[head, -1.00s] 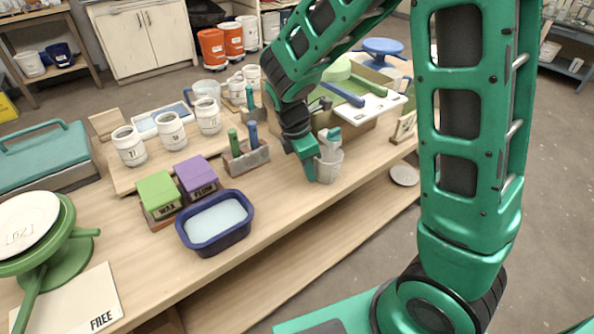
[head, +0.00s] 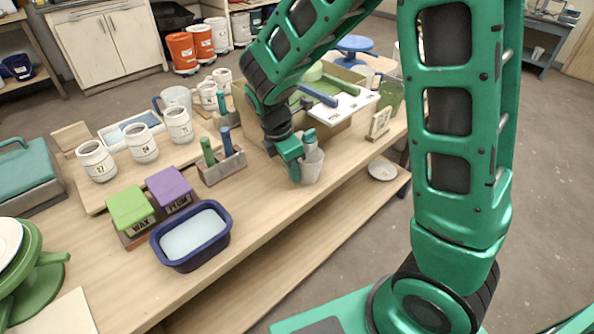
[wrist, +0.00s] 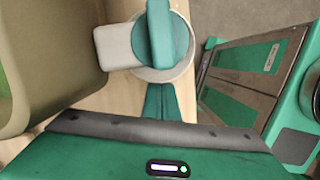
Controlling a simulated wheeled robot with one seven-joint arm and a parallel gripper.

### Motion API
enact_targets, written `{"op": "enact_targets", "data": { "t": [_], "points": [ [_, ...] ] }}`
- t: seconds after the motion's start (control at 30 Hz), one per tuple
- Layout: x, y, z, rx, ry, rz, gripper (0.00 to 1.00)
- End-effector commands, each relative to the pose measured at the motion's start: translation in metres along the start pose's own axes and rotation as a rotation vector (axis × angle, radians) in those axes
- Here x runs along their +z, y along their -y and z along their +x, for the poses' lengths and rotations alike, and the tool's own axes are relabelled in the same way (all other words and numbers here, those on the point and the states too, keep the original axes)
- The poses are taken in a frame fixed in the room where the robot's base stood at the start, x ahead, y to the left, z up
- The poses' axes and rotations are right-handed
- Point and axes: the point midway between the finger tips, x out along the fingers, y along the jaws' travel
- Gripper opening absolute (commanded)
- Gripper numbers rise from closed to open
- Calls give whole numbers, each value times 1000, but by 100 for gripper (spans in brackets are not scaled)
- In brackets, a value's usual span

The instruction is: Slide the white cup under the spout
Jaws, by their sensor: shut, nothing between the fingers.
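The white cup (head: 312,170) stands on the bench near its front edge. In the wrist view its round rim (wrist: 180,72) shows below a pale block-like spout (wrist: 115,46) with a rounded teal lever (wrist: 168,35) on it. From above, the spout and lever overlap the cup's mouth and hide much of it. In the head view the teal lever (head: 309,137) rises just above the cup. My gripper (head: 292,165) is shut and empty, low beside the cup's left side; its fingertips (wrist: 160,100) point at the cup's near side. I cannot tell whether they touch it.
An olive tub (wrist: 60,60) stands close at left in the wrist view. A wooden holder with tools (head: 222,165), a blue basin (head: 222,240), and green (head: 130,210) and purple (head: 169,188) blocks lie left of my gripper. The bench front between basin and cup is clear.

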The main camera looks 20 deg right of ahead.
Motion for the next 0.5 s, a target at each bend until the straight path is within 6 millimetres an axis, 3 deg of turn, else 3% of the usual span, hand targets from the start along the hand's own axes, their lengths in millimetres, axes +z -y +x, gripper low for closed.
{"op": "enact_targets", "data": {
  "t": [0.03, 0.27, 0.5],
  "points": [
    [9, 1, 2, -5, 11, 24, 0],
    [13, 1, 3, -8, 14, 34, 0],
    [1, 1, 1, -9, 13, 32, 0]
  ]
}}
